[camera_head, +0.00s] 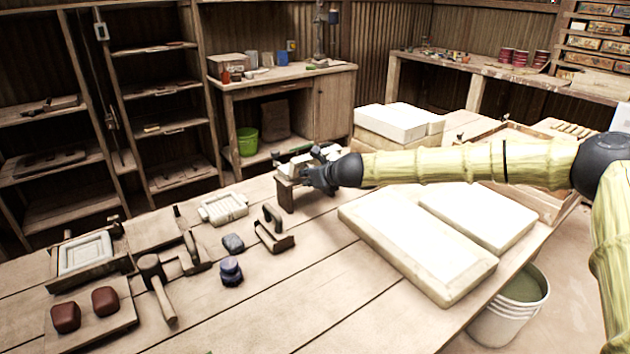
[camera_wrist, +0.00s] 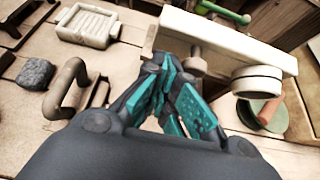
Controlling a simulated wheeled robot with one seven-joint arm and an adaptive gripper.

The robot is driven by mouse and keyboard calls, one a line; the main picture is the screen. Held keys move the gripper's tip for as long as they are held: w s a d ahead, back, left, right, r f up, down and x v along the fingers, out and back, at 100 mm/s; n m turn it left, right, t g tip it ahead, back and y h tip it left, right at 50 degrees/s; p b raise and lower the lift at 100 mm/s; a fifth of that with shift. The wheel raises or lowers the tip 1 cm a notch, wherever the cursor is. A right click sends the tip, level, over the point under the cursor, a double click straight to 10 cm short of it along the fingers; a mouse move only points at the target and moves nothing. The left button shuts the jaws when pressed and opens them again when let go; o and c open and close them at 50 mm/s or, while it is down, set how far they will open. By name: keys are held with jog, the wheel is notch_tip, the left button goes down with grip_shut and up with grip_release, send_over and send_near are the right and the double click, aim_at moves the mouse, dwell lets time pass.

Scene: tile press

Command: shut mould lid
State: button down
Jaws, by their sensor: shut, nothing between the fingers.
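My gripper (camera_head: 314,177) is at the far edge of the workbench, beside a small wooden stand (camera_head: 286,196) with pale parts on top. In the wrist view its teal-padded fingers (camera_wrist: 168,78) are closed with nothing between them, close to a pale bar (camera_wrist: 228,42) with round knobs; I cannot tell if they touch. A pale mould (camera_head: 86,252) with a raised rectangular rim lies in a dark wooden frame at the left, far from my gripper. A ribbed white tray-like piece (camera_head: 223,208) lies nearer; it also shows in the wrist view (camera_wrist: 88,25). I cannot tell which part is the lid.
A mallet (camera_head: 156,286), a loop-handled tool (camera_head: 272,232), a grey sponge-like lump (camera_head: 233,243) and two red-brown blocks on a board (camera_head: 92,322) lie on the bench. Large white slabs (camera_head: 420,245) lie below my arm. A bucket (camera_head: 512,308) stands at the right.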

jog(key=shift+w+a+r, duration=0.2)
jog(key=shift+w+a, duration=0.2)
jog(key=shift+w, duration=0.2)
jog(key=shift+r+p, duration=0.35)
jog(key=shift+p, duration=0.85)
jog(key=shift+a+f+g, duration=0.1)
jog(key=shift+g, duration=0.2)
jog(key=shift+p, duration=0.35)
